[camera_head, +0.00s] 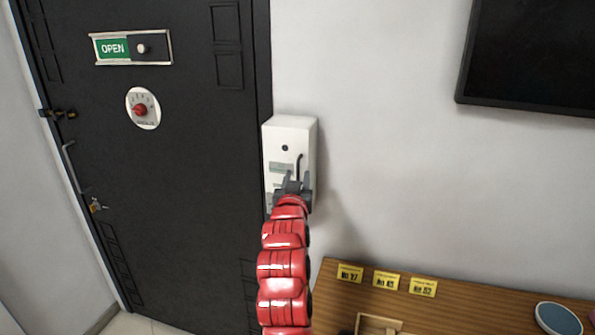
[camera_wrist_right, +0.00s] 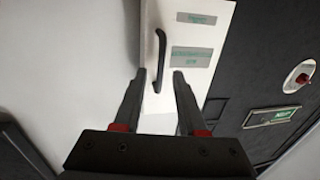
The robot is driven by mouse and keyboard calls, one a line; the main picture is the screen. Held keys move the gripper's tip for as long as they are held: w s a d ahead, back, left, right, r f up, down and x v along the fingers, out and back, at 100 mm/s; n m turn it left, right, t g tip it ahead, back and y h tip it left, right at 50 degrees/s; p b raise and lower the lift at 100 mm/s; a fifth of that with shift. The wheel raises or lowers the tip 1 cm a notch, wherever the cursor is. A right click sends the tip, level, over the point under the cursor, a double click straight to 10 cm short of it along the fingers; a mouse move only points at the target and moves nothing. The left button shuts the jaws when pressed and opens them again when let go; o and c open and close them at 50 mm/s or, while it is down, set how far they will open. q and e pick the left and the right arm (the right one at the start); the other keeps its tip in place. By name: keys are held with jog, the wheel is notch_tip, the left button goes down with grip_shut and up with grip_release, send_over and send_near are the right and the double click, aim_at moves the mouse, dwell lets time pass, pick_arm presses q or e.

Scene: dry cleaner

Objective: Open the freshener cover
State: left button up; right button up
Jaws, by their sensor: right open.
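The freshener (camera_head: 285,135) is a white box on the wall, just right of the dark door, and its cover shows as shut. The white cover (camera_wrist_right: 160,30) carries grey-green labels and a dark curved handle (camera_head: 300,166), which also shows in the right wrist view (camera_wrist_right: 158,58). My right gripper (camera_head: 294,181) is in front of the lower part of the box. In the right wrist view its two fingers are apart, with the handle ahead of and between the tips. I cannot tell whether they touch it. My left gripper is not in view.
The dark door (camera_head: 180,190) has an OPEN sign (camera_head: 113,48) and a round plate with a red knob (camera_head: 141,108). A wooden table (camera_head: 460,305) with yellow number cards (camera_head: 386,280) stands below right. A black screen (camera_head: 535,55) hangs upper right. Bare wall separates it from the freshener.

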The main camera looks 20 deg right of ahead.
jog(key=shift+w+d, duration=0.3)
jog(key=shift+w, duration=0.3)
grip_shut()
dwell(1.1)
